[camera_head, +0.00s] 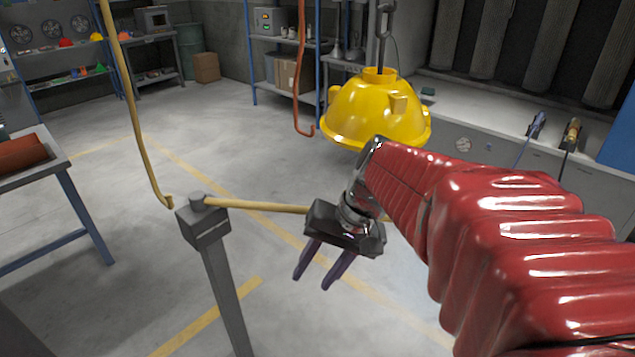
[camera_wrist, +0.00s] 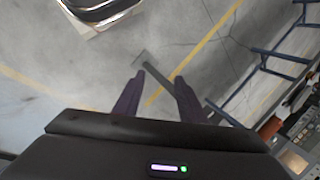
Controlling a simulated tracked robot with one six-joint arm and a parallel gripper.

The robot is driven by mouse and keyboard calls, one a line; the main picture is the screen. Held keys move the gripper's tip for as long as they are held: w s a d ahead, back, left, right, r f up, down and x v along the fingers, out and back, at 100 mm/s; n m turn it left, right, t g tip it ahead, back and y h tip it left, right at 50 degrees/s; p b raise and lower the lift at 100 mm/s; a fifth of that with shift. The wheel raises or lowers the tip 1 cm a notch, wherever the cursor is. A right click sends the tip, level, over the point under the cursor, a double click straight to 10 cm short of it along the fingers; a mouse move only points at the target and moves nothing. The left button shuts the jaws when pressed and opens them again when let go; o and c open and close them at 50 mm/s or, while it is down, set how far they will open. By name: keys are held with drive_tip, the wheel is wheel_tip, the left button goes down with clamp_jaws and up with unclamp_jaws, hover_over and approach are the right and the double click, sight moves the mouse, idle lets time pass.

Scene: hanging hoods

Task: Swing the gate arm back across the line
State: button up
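The gate arm (camera_head: 262,206) is a thin tan rod. It runs level from the top of a grey post (camera_head: 222,280) to the right and passes behind my gripper; a short bit shows beyond it. My gripper (camera_head: 312,283) points down in front of the rod, its two dark fingers apart with nothing seen between them. In the picture the rod crosses over a yellow floor line (camera_head: 190,170). In the wrist view my open fingers (camera_wrist: 160,84) show above the floor, with a grey bar and plate (camera_wrist: 140,59) between and beyond them, perhaps the post's foot.
A yellow hood (camera_head: 372,108) hangs from a hook close behind my arm. A tan hanging rod (camera_head: 135,110) with a hooked end and an orange one (camera_head: 299,80) hang farther left. A blue-legged bench (camera_head: 75,210) stands at left. Floor around the post is clear.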

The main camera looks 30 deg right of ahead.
drive_tip(key=d+f+m+t+y, duration=0.1)
drive_tip(key=d+m+t, duration=0.4)
drive_tip(key=d, duration=1.1)
drive_tip(key=d+f+m+t+y, duration=0.2)
drive_tip(key=d+m+t, duration=0.3)
drive_tip(key=d, duration=1.1)
drive_tip(key=shift+w+m+t+y, duration=0.3)
drive_tip(key=shift+m+y, duration=0.2)
drive_tip(key=shift+y, duration=0.3)
drive_tip(key=shift+w, duration=0.1)
drive_tip(key=x, duration=1.3)
drive_tip(key=shift+w+a+f, duration=0.2)
drive_tip(key=shift+c, duration=0.2)
clamp_jaws()
